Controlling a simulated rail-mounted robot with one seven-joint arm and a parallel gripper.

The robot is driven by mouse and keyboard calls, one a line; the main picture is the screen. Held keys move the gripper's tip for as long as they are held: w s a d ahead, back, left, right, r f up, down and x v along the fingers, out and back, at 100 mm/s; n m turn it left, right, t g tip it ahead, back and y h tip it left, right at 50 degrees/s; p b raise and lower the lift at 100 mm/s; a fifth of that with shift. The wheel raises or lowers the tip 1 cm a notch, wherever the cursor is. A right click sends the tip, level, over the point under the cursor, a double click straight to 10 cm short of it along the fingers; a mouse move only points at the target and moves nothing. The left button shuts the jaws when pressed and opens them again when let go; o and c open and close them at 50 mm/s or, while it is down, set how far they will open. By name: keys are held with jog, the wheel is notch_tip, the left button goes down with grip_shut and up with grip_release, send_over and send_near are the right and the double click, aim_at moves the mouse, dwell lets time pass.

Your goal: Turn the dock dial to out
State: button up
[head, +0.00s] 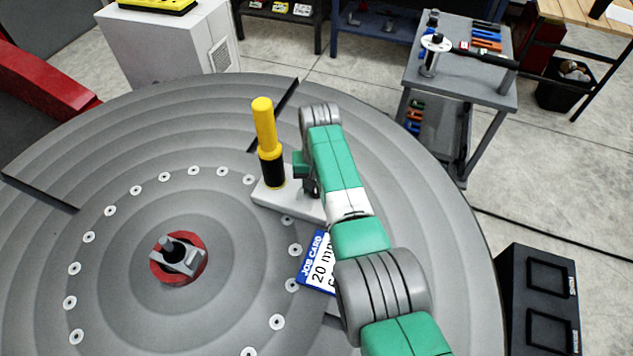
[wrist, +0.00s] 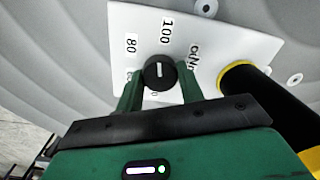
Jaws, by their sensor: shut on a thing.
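The dial (wrist: 159,72) is a small black round knob with a white mark, on a white plate (wrist: 205,30). In the wrist view, my gripper (wrist: 159,88) has a green finger on each side of the dial and is shut on it. Labels 100 and 80 stand around the knob. Another label to the right is partly hidden, and small lettering below is too covered to read. The dial's white mark runs roughly up and down in the picture. In the head view, the white plate (head: 275,201) lies on the grey round table (head: 225,320); my arm hides the dial.
A yellow-and-black post (head: 266,140) rises from the plate close beside my gripper. A job card (head: 316,262) lies by my arm. A red-ringed clamp (head: 178,257) sits at the table's centre. A tool cart (head: 460,80) stands behind right.

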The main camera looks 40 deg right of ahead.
jog(key=m, duration=0.7)
jog(key=shift+r, duration=0.15)
jog(key=m, duration=0.3)
jog(key=shift+m, duration=0.4)
jog(key=shift+m+h, duration=0.3)
jog(key=shift+m, duration=1.5)
jog(key=o, duration=1)
notch_tip(320, 180, up, 8)
jog(key=shift+s+a+f+p, duration=0.1)
jog(key=shift+f+p, duration=0.05)
jog(key=shift+p, duration=0.85)
